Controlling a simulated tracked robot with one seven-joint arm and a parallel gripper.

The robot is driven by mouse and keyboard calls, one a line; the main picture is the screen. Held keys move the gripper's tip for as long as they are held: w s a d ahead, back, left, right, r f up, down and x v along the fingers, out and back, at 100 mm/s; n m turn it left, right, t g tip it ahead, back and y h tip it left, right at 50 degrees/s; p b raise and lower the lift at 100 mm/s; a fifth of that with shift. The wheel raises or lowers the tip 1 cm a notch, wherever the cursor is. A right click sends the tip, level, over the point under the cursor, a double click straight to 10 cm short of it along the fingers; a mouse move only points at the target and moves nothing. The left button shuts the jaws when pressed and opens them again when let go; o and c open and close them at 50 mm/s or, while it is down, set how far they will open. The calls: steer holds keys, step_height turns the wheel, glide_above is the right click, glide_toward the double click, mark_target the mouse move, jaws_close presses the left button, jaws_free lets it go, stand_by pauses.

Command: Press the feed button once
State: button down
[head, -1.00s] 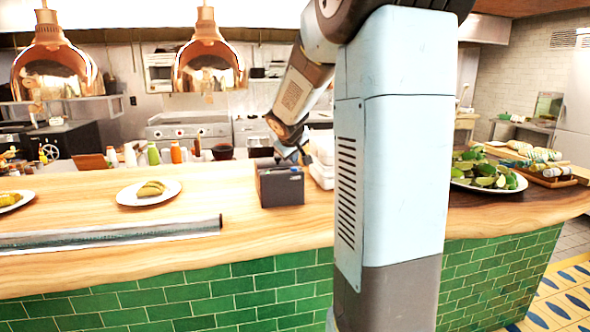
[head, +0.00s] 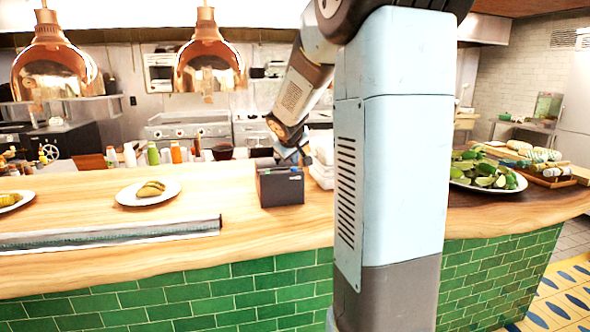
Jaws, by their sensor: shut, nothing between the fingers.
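A dark box-shaped printer (head: 281,188) stands on the wooden counter, left of my column. A small blue spot shows at its top right edge; I cannot tell whether it is the feed button. My gripper (head: 304,160) is shut and empty, pointing down at the printer's right rear top. Its tips are very close to the printer top, and I cannot tell whether they touch it. My own arm and column hide part of the counter to the right.
White stacked containers (head: 322,172) stand right behind the gripper. A plate of food (head: 128,196) and a long flat strip (head: 110,236) lie to the left. A plate of limes (head: 515,185) is at right. Copper lamps (head: 208,62) hang over the counter.

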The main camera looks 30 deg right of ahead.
mark_target(293, 169)
steer(key=shift+f, duration=0.7)
stand_by(0.8)
steer(key=shift+r, duration=0.1)
stand_by(0.3)
steer(key=shift+r, duration=0.8)
steer(key=shift+r, duration=2.5)
